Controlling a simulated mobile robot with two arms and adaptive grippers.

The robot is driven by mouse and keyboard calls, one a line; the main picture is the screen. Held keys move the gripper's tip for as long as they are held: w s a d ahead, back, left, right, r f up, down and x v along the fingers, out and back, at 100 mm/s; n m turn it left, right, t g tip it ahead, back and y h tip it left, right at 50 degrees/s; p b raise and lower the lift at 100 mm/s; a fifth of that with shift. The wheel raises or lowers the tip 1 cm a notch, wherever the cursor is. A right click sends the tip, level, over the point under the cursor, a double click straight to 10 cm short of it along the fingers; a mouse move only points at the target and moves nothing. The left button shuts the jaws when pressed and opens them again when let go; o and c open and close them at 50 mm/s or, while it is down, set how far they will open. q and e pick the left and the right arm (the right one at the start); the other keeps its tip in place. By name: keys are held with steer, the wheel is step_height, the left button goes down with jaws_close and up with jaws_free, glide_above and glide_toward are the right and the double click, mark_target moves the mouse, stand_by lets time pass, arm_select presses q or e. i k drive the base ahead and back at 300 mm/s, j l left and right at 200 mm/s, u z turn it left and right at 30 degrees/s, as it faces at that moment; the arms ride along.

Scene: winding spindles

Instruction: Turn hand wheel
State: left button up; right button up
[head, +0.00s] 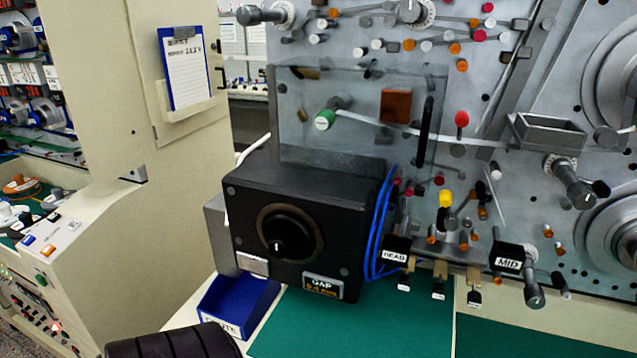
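A black box (345,205) stands at the front of the grey machine panel. On its front face is a black round hand wheel (287,232) set in a brownish ring, with a small white mark near its lower middle. Nothing touches the wheel. Neither of my grippers shows in the head view.
A blue bin (238,305) sits below the box on the left, beside a green mat (350,325). Blue cables (383,235) run down the box's right side. Crank-like handles (575,185) and MID and HEAD tags (396,257) are on the right. A beige cabinet (135,100) stands left.

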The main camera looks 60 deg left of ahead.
mark_target(285, 236)
steer(key=u, duration=1.95)
